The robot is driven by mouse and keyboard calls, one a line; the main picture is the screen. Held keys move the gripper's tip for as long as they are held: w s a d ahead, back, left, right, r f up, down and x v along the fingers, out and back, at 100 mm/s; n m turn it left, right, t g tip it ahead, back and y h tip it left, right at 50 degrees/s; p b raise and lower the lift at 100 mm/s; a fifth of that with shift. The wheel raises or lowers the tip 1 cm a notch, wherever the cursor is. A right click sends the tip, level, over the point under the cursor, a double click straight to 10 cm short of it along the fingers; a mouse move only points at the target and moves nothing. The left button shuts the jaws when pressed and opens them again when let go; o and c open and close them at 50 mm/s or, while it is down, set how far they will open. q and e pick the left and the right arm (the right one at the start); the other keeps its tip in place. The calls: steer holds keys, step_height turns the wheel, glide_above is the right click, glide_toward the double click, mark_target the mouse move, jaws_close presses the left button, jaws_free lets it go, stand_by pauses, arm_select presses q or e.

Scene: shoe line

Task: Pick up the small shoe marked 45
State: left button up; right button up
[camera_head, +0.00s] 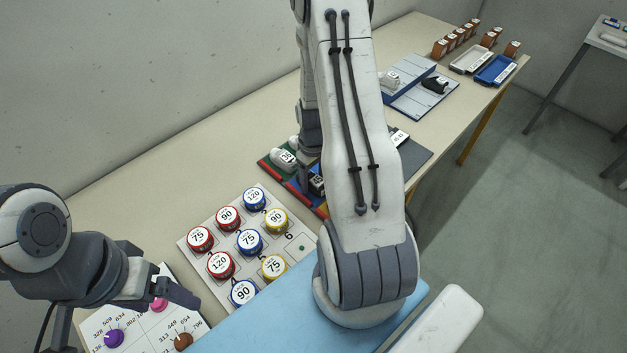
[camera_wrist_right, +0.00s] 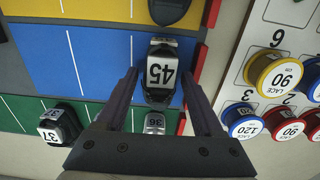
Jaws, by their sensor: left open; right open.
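The small shoe marked 45 (camera_wrist_right: 160,72) is dark with a white number label and stands on the blue strip of a coloured board in the right wrist view. My right gripper (camera_wrist_right: 160,82) is open, with one finger on each side of this shoe; contact cannot be told. In the head view a dark shoe with a white label (camera_head: 317,184) shows beside my right arm, which hides much of the board. My left gripper (camera_head: 167,276) is open and empty over a card with coloured knobs at the lower left.
Shoes marked 37 (camera_wrist_right: 59,125) and 36 (camera_wrist_right: 154,123) stand on the green strip. Another dark shoe (camera_wrist_right: 170,9) stands at the yellow strip. A panel of numbered lace discs (camera_head: 222,245) lies beside the board. Trays (camera_head: 471,60) stand at the table's far end.

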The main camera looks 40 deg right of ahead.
steer(key=shift+f, duration=0.35)
jaws_close()
steer(key=shift+r, duration=0.1)
